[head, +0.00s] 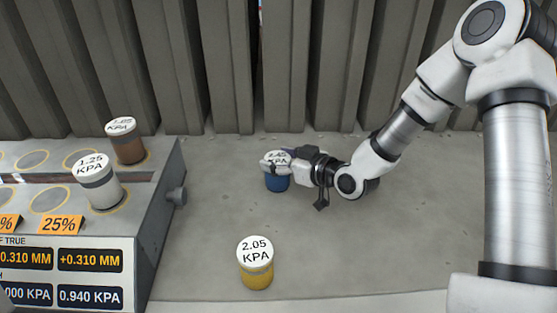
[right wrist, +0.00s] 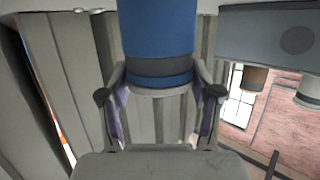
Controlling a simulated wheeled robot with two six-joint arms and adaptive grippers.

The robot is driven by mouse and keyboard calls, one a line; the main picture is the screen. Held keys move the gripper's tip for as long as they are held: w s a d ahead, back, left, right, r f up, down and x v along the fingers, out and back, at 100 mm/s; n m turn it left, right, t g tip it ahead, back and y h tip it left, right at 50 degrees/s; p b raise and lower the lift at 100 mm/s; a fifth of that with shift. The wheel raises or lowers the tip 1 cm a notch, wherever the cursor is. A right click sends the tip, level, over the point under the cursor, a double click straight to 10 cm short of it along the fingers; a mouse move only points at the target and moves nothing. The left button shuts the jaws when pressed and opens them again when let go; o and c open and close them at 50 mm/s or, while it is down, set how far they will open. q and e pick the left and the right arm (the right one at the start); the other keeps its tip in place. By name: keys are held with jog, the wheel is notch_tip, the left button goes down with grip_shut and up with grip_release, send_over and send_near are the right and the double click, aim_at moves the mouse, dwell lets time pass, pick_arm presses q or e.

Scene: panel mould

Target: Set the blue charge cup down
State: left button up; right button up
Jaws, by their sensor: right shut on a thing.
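The blue charge cup (head: 277,184) is near the back of the grey surface in the head view, upright, its white labelled lid partly covered by my fingers. My right gripper (head: 276,162) reaches it from the right and is shut around its upper part. In the right wrist view the cup's blue body (right wrist: 157,28) and grey band fill the top middle, between the two fingers of my right gripper (right wrist: 160,92). I cannot tell whether the cup's base touches the surface. My left gripper is not in view.
A yellow cup (head: 255,264) marked 2.05 KPA stands on the grey surface (head: 345,240) in front. A panel unit (head: 165,225) at left bears a white cup (head: 98,182) and a brown cup (head: 126,142). Corrugated wall panels (head: 235,70) stand close behind. The surface right of the yellow cup is clear.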

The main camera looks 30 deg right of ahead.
jog(key=o, duration=1.5)
jog(key=shift+r, duration=0.1)
jog(key=p+v, duration=0.8)
jog(key=v, duration=0.4)
jog(key=shift+s+p, duration=0.1)
jog(key=shift+p, duration=0.2)
